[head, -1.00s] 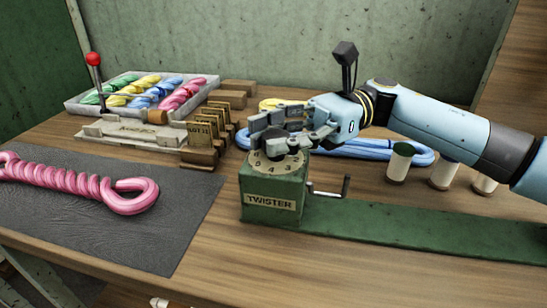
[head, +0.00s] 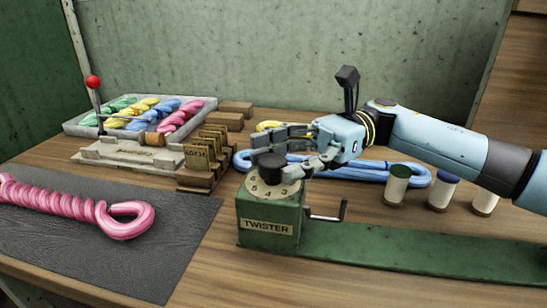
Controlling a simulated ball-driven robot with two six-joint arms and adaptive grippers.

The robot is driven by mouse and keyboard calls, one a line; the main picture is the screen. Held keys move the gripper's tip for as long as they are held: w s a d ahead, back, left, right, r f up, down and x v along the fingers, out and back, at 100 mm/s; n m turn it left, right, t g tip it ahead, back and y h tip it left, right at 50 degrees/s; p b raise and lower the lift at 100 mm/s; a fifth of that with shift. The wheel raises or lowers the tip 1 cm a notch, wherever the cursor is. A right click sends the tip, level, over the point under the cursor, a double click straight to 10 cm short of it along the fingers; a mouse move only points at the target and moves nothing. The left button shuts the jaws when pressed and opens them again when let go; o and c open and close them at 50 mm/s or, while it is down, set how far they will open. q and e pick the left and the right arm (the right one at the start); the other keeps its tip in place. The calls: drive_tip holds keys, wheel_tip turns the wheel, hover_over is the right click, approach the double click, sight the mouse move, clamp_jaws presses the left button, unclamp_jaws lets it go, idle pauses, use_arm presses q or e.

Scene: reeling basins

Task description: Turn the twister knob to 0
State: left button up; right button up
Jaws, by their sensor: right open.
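The twister (head: 270,222) is a green box with a crank on its right side and a long green base running right. My left gripper is not in view.
A blue skein (head: 400,172) lies behind the twister, with several spools (head: 397,185) to the right. Brass stamps (head: 203,160) in a holder stand left. A pink twisted skein (head: 60,203) lies on the dark mat (head: 150,245). A tray (head: 215,104) of coloured skeins stands behind.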

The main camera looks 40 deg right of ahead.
drive_tip(key=d, duration=1)
drive_tip(key=shift+s+d, duration=0.3)
drive_tip(key=shift+d, duration=0.05)
